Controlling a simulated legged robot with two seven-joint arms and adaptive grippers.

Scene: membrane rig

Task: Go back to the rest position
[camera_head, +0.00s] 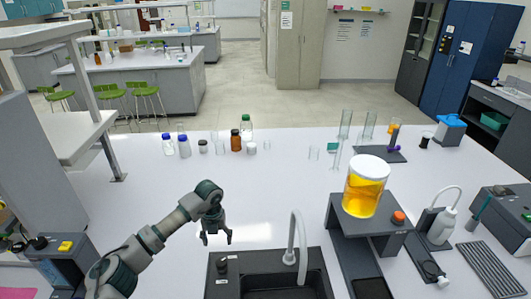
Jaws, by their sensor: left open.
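My left gripper (217,239) hangs over the white bench top, behind the black sink and left of its tap. It points down, with its two fingers apart and nothing between them. My left arm reaches in from the lower left. My right gripper does not show in the head view.
A black sink (220,289) with a tall pale tap (299,240) is at the front middle. A jar of orange liquid (361,196) with a white lid stands on a dark stand (338,213) to the right. Bottles, including a brown one (236,141), line the back. The bench centre is clear.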

